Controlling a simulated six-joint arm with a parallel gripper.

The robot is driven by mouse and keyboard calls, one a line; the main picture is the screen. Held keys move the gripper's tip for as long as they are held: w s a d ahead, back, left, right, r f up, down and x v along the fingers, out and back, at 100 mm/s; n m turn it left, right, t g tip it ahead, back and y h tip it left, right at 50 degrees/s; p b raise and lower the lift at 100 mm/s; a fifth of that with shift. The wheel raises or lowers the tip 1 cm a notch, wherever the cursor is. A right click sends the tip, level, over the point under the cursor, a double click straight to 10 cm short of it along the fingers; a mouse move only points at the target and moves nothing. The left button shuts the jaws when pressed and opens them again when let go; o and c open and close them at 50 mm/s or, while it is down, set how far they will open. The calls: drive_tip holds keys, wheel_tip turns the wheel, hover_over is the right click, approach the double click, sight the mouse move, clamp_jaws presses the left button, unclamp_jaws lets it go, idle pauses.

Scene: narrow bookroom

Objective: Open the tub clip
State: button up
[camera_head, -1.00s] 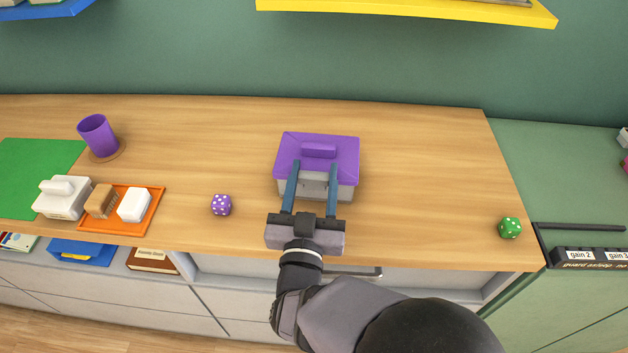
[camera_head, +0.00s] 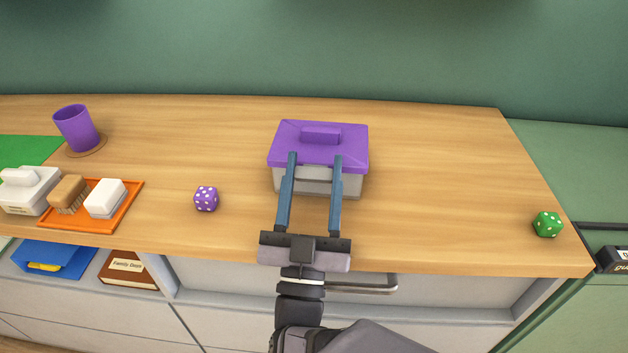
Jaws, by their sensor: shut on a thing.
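The tub (camera_head: 352,184) is a light grey box with a purple lid (camera_head: 348,137) that has a raised purple grip on top. It stands upright on the wooden counter, with its lid on. The tub clip (camera_head: 316,174) is a pale grey piece at the front, just below the lid edge, partly flanked by my fingers. My gripper (camera_head: 315,160) reaches in from the front. Its two long blue fingers stand apart on either side of the clip and are shut on it. The exact contact at the fingertips is hard to see.
A purple die (camera_head: 206,199) lies left of the tub, and a green die (camera_head: 547,224) near the right end. An orange tray (camera_head: 128,213) with a brush and a white block, and a purple cup (camera_head: 76,129), are further left. The counter around the tub is clear.

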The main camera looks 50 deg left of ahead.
sight(312, 180)
idle(0.4)
drive_tip(key=o, duration=1.1)
drive_tip(key=shift+c, duration=0.2)
drive_tip(key=b+v, duration=0.1)
drive_tip(key=v, duration=0.4)
drive_tip(key=shift+s+d+f, duration=0.15)
drive_tip(key=shift+s+f, duration=0.05)
drive_tip(key=shift+s, duration=0.05)
drive_tip(key=shift+v, duration=0.85)
